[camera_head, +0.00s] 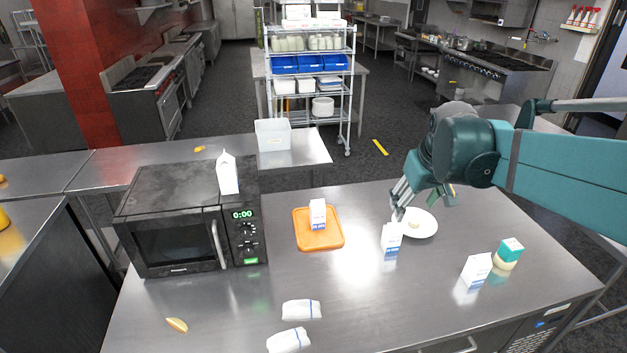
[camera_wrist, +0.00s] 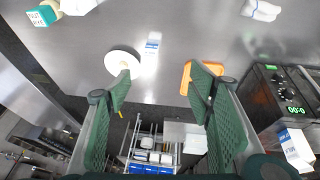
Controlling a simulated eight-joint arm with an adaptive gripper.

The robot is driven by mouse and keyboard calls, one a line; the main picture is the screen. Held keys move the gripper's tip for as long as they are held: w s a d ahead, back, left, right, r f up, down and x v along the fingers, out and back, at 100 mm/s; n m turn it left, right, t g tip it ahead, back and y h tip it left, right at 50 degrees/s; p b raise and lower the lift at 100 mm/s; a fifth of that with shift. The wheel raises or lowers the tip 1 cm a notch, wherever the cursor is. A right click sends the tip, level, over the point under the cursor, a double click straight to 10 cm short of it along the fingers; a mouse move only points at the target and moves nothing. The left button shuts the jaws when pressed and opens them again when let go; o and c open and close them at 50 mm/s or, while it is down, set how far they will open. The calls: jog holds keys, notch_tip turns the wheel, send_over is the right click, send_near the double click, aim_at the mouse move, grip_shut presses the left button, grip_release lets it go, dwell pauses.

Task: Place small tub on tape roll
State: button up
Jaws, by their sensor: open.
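A teal block-shaped item with white lettering (camera_head: 511,246) stands at the right of the steel table, against or on a cream round item (camera_head: 504,264). They may be the small tub and the tape roll; I cannot tell which is which. In the wrist view the teal item (camera_wrist: 42,17) and the cream item (camera_wrist: 52,6) show at the top left. My gripper (camera_head: 403,208) is above the table near the white plate (camera_head: 428,222), to the left of and behind the teal item. In the wrist view its two green fingers are wide apart with nothing between them.
A small pale piece (camera_head: 413,225) lies on the plate. White cartons stand nearby (camera_head: 391,238) and before the teal item (camera_head: 476,269). An orange board (camera_head: 306,242) carries another carton (camera_head: 318,214). A black microwave (camera_head: 180,245) stands left. Folded white cloths (camera_head: 301,310) lie in front.

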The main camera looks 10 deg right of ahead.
jog(key=s+a+f+t+y, duration=0.1)
jog(key=s+a+f, duration=0.3)
jog(key=s+a, duration=1.1)
jog(key=shift+a+t, duration=0.9)
jog(key=shift+a, duration=0.35)
